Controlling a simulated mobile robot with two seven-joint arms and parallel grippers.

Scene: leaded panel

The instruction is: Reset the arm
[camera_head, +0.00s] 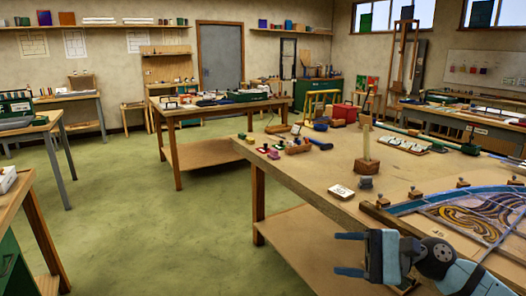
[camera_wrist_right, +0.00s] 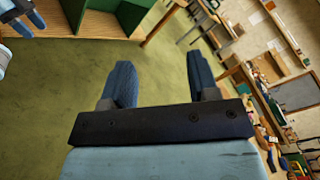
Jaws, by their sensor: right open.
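My right gripper (camera_head: 337,254) is at the lower right of the head view, beside the front edge of the near workbench, with its fingers pointing left. In the right wrist view my right gripper (camera_wrist_right: 160,68) shows two blue fingers spread wide, with nothing between them but green floor. A curved leaded panel (camera_head: 470,215) lies on the workbench, behind the gripper and apart from it. At the top left corner of the wrist view, blue fingers of my left gripper (camera_wrist_right: 22,14) show, cut off by the frame. Its opening is unclear.
The near workbench (camera_head: 300,182) carries a wooden block with a post (camera_head: 367,163), a white card (camera_head: 341,192), small blocks and tools. Another table (camera_head: 205,110) stands behind it. Open green floor (camera_head: 150,215) lies left of the workbench. A bench corner (camera_head: 25,185) is at far left.

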